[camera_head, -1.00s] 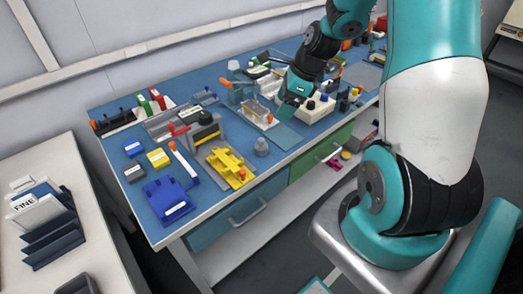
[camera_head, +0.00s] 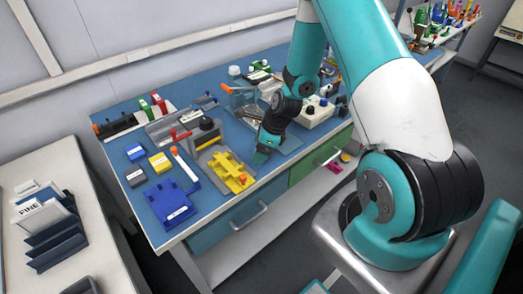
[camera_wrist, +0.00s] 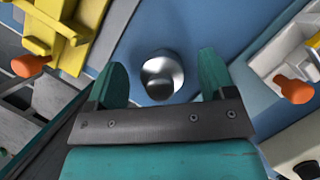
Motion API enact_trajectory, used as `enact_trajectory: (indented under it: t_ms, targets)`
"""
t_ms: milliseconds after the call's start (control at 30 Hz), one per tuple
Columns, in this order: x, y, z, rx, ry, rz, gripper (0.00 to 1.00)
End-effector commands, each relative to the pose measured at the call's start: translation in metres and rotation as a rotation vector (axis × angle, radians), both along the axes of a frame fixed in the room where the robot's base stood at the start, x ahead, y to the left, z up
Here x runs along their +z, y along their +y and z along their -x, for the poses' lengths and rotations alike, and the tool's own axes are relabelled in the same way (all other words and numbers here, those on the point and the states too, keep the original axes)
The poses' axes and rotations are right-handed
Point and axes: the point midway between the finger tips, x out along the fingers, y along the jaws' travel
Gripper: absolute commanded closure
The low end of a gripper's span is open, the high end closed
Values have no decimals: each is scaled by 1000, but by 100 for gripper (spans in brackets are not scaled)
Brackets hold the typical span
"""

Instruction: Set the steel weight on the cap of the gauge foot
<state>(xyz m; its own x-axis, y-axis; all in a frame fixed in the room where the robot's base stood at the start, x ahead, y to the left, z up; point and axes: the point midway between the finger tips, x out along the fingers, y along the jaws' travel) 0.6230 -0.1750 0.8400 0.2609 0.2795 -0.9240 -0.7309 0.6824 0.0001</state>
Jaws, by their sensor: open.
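The steel weight (camera_wrist: 162,75) is a shiny grey cylinder standing on the blue bench mat. In the wrist view it lies between and a little beyond the fingertips of my gripper (camera_wrist: 163,88), with gaps on both sides. My gripper is open and empty. In the head view my gripper (camera_head: 261,156) is low over the front of the bench, right of the yellow fixture (camera_head: 230,172), and hides the weight. I cannot tell for certain which fixture is the gauge foot, and its cap is not clearly seen.
A pale fixture with an orange knob (camera_wrist: 295,90) is close on the right in the wrist view. A grey and yellow block with a dark knob (camera_head: 206,126) stands behind the yellow fixture. A blue tray (camera_head: 170,204) lies at the front left. Bare mat lies around the weight.

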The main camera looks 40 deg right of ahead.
Motion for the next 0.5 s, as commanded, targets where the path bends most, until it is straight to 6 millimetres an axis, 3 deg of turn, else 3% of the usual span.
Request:
enact_trajectory:
  t_ms: [333, 500]
  targets:
    - [-10, 3, -3, 0, 0, 0, 24]
    - [-10, 3, -3, 0, 0, 0, 63]
